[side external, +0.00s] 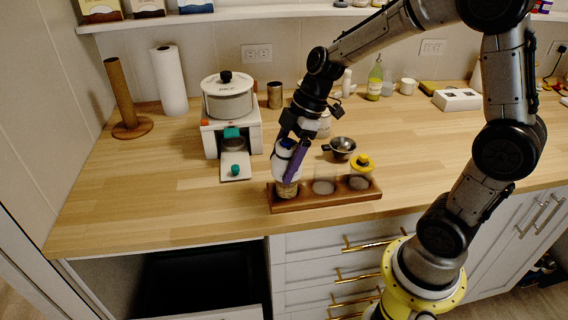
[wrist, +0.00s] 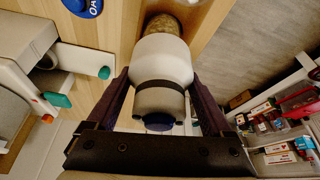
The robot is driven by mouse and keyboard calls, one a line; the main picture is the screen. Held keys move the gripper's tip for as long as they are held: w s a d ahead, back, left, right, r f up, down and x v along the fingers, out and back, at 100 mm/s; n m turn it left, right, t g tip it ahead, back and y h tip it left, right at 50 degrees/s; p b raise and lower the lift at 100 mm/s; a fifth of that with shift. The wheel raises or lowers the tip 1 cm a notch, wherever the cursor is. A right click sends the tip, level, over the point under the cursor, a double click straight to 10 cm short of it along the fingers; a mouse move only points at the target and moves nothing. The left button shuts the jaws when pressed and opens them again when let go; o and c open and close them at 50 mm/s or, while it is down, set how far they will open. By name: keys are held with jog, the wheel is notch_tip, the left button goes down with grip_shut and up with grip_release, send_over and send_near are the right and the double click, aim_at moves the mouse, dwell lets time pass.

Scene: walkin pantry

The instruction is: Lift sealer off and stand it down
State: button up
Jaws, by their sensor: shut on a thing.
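The sealer, a white rounded cylinder with a dark band and a blue end cap, shows in the side view (side external: 283,167) and in the wrist view (wrist: 162,68). My gripper (side external: 292,164) has its dark purple fingers on either side of it and is shut on it; the fingers also show in the wrist view (wrist: 161,80). Below it a filled jar (side external: 287,190) stands at the left end of a wooden rack (side external: 328,201); it also shows in the wrist view (wrist: 165,23). The sealer meets the jar's top; I cannot tell whether there is a gap.
Two clear jars (side external: 323,186) stand in the rack's other places; a yellow lid (side external: 362,161) is at the right one. A metal funnel (side external: 342,147) lies behind. A white machine with a pot (side external: 228,98) stands left. Counter left of the rack (side external: 190,200) is clear.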

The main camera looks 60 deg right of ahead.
jog(key=s+r, duration=1.4)
jog(key=shift+d+r, duration=0.25)
jog(key=shift+r, duration=0.15)
dwell(0.4)
